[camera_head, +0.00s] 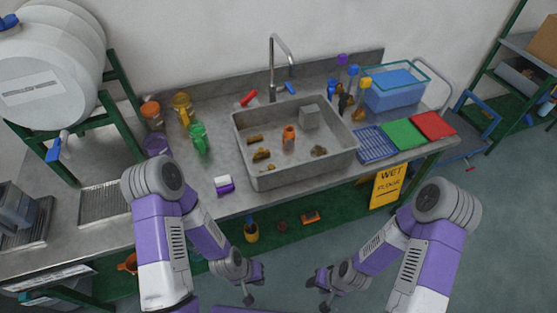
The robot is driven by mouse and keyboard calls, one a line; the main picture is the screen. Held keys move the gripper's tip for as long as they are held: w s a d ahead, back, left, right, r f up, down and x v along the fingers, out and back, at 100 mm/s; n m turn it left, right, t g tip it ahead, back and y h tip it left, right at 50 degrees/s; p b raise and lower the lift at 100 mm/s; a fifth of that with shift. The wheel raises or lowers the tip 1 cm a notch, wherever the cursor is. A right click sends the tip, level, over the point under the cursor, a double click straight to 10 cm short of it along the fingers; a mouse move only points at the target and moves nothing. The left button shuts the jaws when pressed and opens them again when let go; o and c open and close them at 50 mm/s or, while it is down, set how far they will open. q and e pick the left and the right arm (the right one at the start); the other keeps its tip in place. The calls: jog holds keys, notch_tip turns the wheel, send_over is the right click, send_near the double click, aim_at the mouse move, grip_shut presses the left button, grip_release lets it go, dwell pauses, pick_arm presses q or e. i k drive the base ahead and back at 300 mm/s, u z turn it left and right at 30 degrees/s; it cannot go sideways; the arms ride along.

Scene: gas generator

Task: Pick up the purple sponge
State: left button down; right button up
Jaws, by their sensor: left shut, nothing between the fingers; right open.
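The purple sponge (224,186) lies on the grey counter, just left of the sink's front left corner. It has a white layer and a purple layer. My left gripper (249,297) is shut and empty, low in front of the counter and well apart from the sponge. My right gripper (324,299) is open and empty, also low in front of the counter, to the right of the left one. Both grippers are small in the view.
The sink (250,172) holds several brown pieces, an orange bottle (289,136) and a grey block (309,117). A green spray bottle (199,139) and purple container (157,145) stand left of it. A blue rack (376,146) and coloured cloths lie right. Counter around the sponge is clear.

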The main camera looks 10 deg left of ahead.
aim_at(223, 183)
jog(key=k, duration=0.5)
jog(key=u, duration=0.9)
jog(key=i, duration=0.65)
